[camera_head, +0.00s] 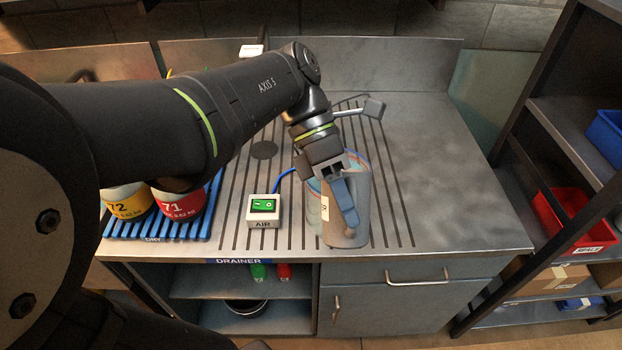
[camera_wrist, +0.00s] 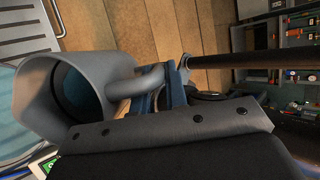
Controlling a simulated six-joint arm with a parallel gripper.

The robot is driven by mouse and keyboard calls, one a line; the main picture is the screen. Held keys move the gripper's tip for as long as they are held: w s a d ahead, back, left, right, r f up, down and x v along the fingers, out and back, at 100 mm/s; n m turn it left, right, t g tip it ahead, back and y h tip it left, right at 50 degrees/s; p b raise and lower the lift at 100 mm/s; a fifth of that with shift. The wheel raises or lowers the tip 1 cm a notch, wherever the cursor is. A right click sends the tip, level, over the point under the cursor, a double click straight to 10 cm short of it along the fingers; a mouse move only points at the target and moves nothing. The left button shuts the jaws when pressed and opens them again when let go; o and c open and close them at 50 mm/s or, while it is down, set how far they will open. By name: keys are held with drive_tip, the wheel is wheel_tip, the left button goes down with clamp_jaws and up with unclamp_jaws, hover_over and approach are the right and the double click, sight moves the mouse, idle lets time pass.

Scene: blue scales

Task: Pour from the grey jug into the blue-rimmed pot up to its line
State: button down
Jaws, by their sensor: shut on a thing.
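The grey jug (camera_wrist: 38,100) fills the left of the wrist view, its mouth towards that camera and its inside dark and bluish. My gripper (camera_wrist: 165,92) has blue fingers shut on the jug's handle (camera_wrist: 135,85). In the head view my gripper (camera_head: 346,205) is in front of the grey jug (camera_head: 362,205), over the drainer. A pale bluish vessel with a white label (camera_head: 313,203), seemingly the pot, shows beside and behind the jug, partly hidden. Its line and fill level cannot be made out. No stream of liquid is visible.
A white box with a green switch (camera_head: 264,206), marked AIR, stands left of the jug. Tins marked 72 (camera_head: 128,203) and 71 (camera_head: 181,205) stand on a blue rack (camera_head: 207,222). The steel worktop (camera_head: 450,195) at right is clear; shelving stands beyond it.

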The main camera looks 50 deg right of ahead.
drive_tip(key=shift+s+a+t+h, duration=0.2)
drive_tip(key=shift+a+t+h, duration=0.1)
drive_tip(key=shift+t, duration=0.1)
drive_tip(key=s+a+r+m+t+h, duration=0.1)
drive_tip(key=s+a+r+t+h, duration=0.2)
drive_tip(key=s+a+t+h, duration=0.1)
drive_tip(key=shift+s+a+m+t+h, duration=0.4)
drive_tip(key=shift+t, duration=0.1)
idle(0.6)
